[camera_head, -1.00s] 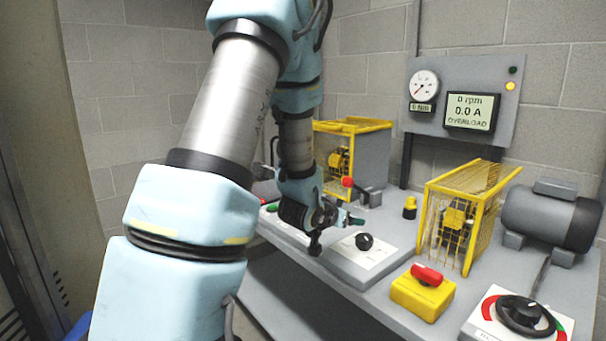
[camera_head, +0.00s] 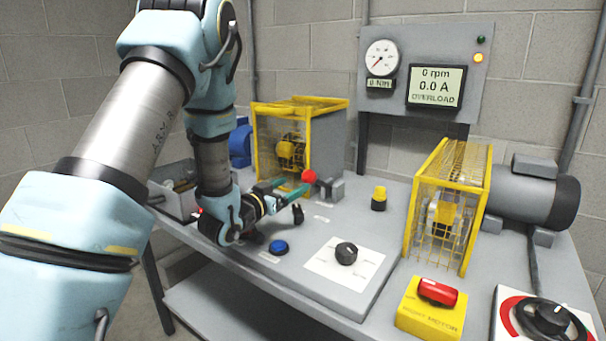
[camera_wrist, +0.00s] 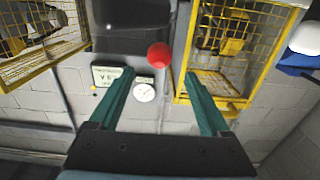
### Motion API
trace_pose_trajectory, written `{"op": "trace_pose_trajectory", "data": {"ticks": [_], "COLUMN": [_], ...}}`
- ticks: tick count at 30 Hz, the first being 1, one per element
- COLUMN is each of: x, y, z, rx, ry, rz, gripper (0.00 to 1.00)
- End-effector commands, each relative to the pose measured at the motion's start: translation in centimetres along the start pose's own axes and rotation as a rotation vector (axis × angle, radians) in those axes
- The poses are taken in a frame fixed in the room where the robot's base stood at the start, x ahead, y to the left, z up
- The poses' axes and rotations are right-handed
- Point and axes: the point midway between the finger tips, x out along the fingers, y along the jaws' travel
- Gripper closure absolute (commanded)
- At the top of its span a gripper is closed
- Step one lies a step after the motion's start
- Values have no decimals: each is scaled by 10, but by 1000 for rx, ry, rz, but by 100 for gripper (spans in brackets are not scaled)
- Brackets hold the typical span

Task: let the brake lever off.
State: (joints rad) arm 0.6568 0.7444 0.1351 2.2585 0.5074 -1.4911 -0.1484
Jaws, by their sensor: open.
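The brake lever's red ball knob (camera_head: 309,176) stands above the bench, beside a small grey bracket (camera_head: 331,189) in front of the left yellow guard. My gripper (camera_head: 288,188) is just left of the knob, with its green fingers apart and pointing towards it. In the wrist view the red knob (camera_wrist: 159,55) lies just beyond the fingertips of my gripper (camera_wrist: 159,74), centred in the gap between them. No contact with the knob shows. The lever's shaft is mostly hidden behind the knob and fingers.
Yellow mesh guards (camera_head: 410,215) stand left and right on the grey bench. A black knob (camera_head: 346,253), a blue button (camera_head: 278,246) and a red-topped yellow box (camera_head: 432,308) sit along the front. The wall display (camera_head: 436,87) reads 0 rpm, 0.0 A, OVERLOAD.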

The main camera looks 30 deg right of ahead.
Motion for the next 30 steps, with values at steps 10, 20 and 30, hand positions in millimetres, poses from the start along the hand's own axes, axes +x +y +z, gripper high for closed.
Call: {"op": "trace_pose_trajectory", "data": {"ticks": [10, 20, 30], "x": [64, 90, 90], "y": [1, 0, 0], "z": [-2, 0, 0], "rx": [0, -1, -1], "ry": [0, -1, -1], "rz": [1, -1, -1], "gripper": [19, 19, 30]}}
